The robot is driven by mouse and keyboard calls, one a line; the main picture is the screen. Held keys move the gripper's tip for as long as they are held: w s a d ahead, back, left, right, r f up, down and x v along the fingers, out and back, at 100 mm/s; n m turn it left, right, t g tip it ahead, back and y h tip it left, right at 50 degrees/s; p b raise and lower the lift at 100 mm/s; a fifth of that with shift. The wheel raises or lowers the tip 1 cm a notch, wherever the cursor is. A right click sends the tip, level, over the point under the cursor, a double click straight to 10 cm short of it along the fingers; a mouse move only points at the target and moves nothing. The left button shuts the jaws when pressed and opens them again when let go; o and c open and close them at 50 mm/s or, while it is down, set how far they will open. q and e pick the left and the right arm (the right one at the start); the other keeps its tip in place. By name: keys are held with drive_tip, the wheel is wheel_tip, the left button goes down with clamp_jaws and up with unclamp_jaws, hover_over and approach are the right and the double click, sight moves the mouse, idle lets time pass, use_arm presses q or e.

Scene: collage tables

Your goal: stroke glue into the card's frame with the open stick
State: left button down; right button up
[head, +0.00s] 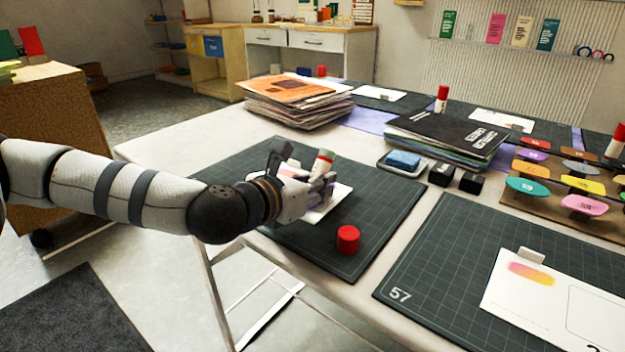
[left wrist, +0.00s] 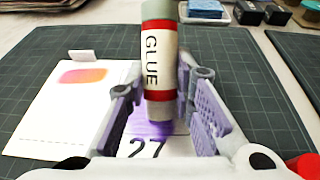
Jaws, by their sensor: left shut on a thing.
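My left gripper (head: 322,178) is shut on the glue stick (head: 324,162), white with red bands, and holds it roughly upright over the card (head: 335,205). In the left wrist view the glue stick (left wrist: 160,60) stands between the two purple-padded fingers, its grey end down. The white card (left wrist: 65,115) has a pink-orange patch and the number 27. A purple smear (left wrist: 148,130) shows on the card at the stick's lower end; whether the end touches it I cannot tell. The red cap (head: 348,240) stands apart on the dark mat. My right gripper is not in view.
The cutting mat (head: 225,175) lies under the card. Another mat (head: 430,270) with a white card (head: 550,305) is at the right. Behind are a blue sponge in a tray (head: 403,161), black blocks (head: 441,175) and stacks of paper (head: 295,107).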

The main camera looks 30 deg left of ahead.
sight(339, 185)
use_arm(q)
drive_tip(key=shift+w+d, duration=0.1)
drive_tip(key=shift+d, duration=0.55)
drive_tip(key=shift+w, duration=0.85)
drive_tip(key=shift+w+f+b, duration=0.1)
drive_tip(key=shift+w+b, duration=0.35)
drive_tip(key=shift+w, duration=1.9)
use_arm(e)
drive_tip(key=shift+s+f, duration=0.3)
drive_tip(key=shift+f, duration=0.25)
use_arm(q)
drive_tip(key=shift+r, duration=0.2)
wheel_tip(339, 185, up, 7)
drive_tip(key=p, duration=0.4)
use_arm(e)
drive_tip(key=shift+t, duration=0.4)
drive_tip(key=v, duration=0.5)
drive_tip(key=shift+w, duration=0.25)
use_arm(q)
drive_tip(key=shift+s+f, duration=0.1)
drive_tip(key=shift+f, duration=0.05)
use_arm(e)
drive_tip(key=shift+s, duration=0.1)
